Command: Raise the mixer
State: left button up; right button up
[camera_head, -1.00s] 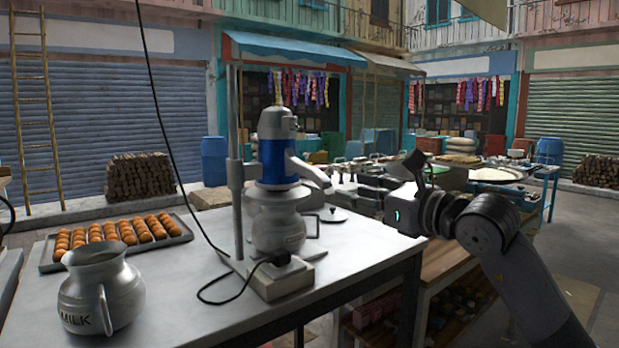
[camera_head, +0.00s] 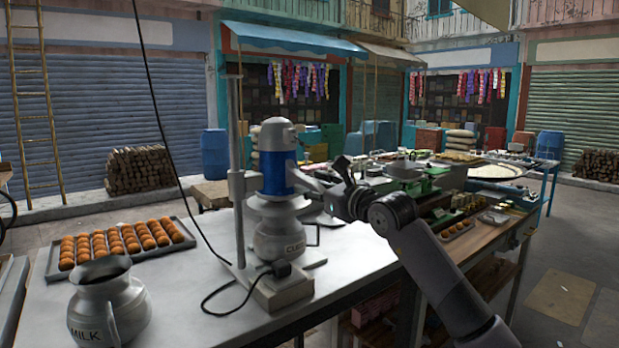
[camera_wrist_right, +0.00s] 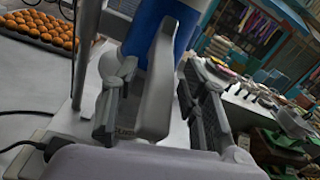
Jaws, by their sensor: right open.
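The mixer (camera_head: 278,172), with a grey and blue motor body, is mounted on an upright metal post (camera_head: 237,190). It sits over a metal jug (camera_head: 280,238) that stands on the white base. My right gripper (camera_head: 332,190) is at the mixer's right side, by its grey handle (camera_head: 305,180). In the right wrist view, the open fingers (camera_wrist_right: 160,98) stand on either side of the handle (camera_wrist_right: 158,80), with the mixer's blue body (camera_wrist_right: 148,32) behind. I cannot tell whether either finger touches the handle. My left gripper is not in view.
A milk jug (camera_head: 108,305) stands at the table's front left, with a tray of round orange-brown items (camera_head: 190,243) behind it. A black cable hangs near the post, and another loops from the base (camera_head: 285,292). A cluttered counter stands to the right.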

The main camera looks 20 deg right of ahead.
jog(key=shift+x, duration=0.85)
grip_shut()
dwell(0.3)
